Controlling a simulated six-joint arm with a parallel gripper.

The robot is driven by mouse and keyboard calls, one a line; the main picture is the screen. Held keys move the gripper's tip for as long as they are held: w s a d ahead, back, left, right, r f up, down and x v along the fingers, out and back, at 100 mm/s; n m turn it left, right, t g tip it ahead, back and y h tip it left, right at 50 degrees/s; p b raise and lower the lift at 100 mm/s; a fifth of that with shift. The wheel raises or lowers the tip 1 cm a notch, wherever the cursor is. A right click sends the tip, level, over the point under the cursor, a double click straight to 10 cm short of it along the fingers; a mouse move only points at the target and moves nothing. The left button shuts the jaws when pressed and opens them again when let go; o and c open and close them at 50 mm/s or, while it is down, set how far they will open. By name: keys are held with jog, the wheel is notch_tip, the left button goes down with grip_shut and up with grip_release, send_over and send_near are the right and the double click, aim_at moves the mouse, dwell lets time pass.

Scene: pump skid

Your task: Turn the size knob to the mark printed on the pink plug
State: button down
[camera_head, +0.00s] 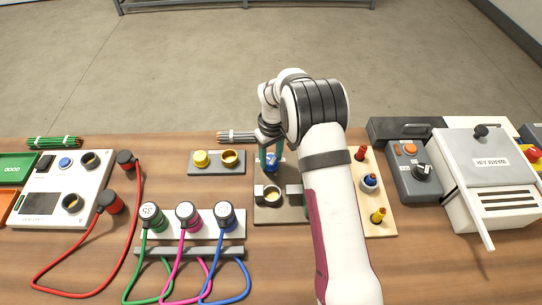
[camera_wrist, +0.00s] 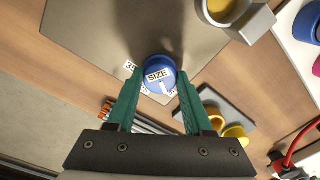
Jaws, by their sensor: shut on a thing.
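The blue size knob (camera_wrist: 157,72) has a white SIZE label and a white pointer line at its lower edge in the wrist view. A mark reading 35 shows at its left. Other marks below are partly hidden. My gripper (camera_wrist: 159,84) is shut on the knob, one green finger on each side. In the head view the knob (camera_head: 271,164) sits on the back of a grey-brown plate (camera_head: 290,212), under my gripper (camera_head: 271,153). The pink plug (camera_head: 187,212) stands upright between the green and blue plugs. Its top print is too small to read surely.
The green plug (camera_head: 150,214) and blue plug (camera_head: 225,214) share the white block. A holder with yellow and brass rings (camera_head: 217,170) is left of the knob. Colored parts on a wooden board (camera_head: 382,229) and a grey control box (camera_head: 416,182) are at right.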

aim_at(272, 159)
jog(key=shift+s, duration=0.1)
dwell(0.3)
jog(key=shift+c, duration=1.5)
grip_release()
jog(key=shift+r, duration=0.1)
notch_tip(272, 159, up, 16)
jog(key=shift+d+f, duration=0.2)
